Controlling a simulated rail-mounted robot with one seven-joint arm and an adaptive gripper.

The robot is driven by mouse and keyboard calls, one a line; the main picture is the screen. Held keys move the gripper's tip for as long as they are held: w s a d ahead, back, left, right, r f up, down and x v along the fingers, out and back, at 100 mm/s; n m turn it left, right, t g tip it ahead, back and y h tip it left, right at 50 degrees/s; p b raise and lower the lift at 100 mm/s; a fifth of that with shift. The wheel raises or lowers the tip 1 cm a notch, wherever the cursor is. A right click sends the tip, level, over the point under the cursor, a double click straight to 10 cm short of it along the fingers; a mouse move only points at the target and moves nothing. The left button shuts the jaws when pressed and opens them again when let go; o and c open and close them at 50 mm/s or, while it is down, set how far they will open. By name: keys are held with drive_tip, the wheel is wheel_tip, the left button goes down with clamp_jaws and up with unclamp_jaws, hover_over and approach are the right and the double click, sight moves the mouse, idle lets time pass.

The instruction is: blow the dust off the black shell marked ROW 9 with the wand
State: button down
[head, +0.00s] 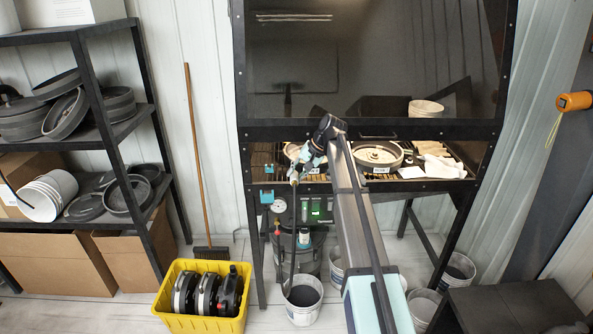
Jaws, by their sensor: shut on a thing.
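My gripper (299,173) is at the front opening of the dark cabinet. It is shut on a slim dark piece, apparently the wand (294,182); a dark hose hangs below it toward a bucket. A round dark shell with a pale inside (377,154) lies on the slatted bench to the right of my gripper, with a small label at its front. Another round shell (291,149) lies behind my gripper, largely hidden by my wrist. The labels are too small to read, so I cannot tell which shell is ROW 9. Dust cannot be made out.
The cabinet's dark window (370,60) hangs above the opening. White cloths (440,167) lie at the bench's right. A yellow crate (203,323) with several dark discs and white buckets (303,315) stand on the floor. A shelf (60,133) is at left.

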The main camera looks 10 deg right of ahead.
sight(295, 183)
drive_tip(key=s+r, duration=0.1)
drive_tip(key=s, duration=0.2)
drive_tip(key=s+a+r+p, duration=0.1)
drive_tip(key=s, duration=0.2)
drive_tip(key=s+p, duration=0.1)
drive_tip(key=s, duration=0.2)
drive_tip(key=shift+a+r, duration=0.25)
drive_tip(key=shift+r, duration=0.15)
